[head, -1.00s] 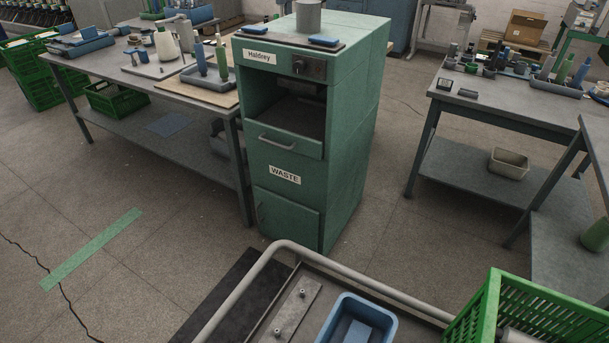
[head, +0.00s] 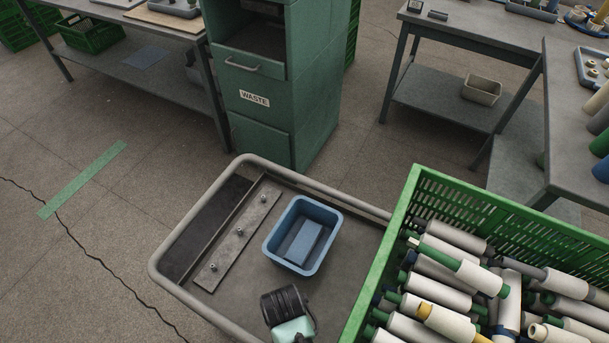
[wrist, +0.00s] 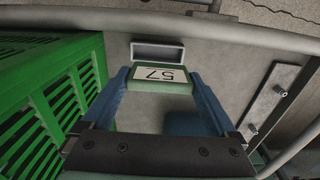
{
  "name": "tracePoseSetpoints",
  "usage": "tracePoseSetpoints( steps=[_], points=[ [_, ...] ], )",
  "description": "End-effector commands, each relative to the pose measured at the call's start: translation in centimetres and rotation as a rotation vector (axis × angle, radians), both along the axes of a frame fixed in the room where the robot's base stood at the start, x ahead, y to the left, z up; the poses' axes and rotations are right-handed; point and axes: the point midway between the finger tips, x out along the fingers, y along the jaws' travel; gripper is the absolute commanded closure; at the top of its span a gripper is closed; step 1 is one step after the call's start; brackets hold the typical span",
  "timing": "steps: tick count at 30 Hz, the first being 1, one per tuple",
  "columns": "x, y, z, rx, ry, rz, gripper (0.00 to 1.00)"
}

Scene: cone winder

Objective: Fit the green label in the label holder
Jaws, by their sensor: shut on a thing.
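In the wrist view, the green label (wrist: 160,88) has a white face with a "57" that reads upside down. My gripper (wrist: 160,77) has its two blue fingers shut on the label's two short sides. A grey, shallow rectangular frame, seemingly the label holder (wrist: 158,53), lies just beyond the label, its long side along the label's. I cannot tell whether label and holder touch. In the head view, a black and pale green part of my arm shows at the bottom edge; the fingers, label and holder do not show there.
A cart with a tubular rail (head: 165,240) stands in front. It bears a blue bin (head: 270,250), a studded metal plate (head: 238,232) and a green crate (head: 400,220) full of yarn tubes. The crate is close on the left in the wrist view. A green waste cabinet (head: 310,110) stands behind.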

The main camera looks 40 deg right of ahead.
Motion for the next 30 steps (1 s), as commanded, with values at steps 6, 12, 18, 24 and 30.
tracePoseSetpoints(
  steps=[6,12,18,24,30],
  points=[
    [0.2,0.6,-0.8,0.0,0.0,0.017,0.61],
    [0.1,0.5,-2.4,0.0,0.0,0.016,0.61],
    [0.1,0.5,-3.9,0.0,0.0,0.016,0.61],
    [0.1,0.5,-3.9,0.0,0.0,0.016,0.61],
    [0.1,0.5,-3.9,0.0,0.0,0.016,0.61]
  ],
)
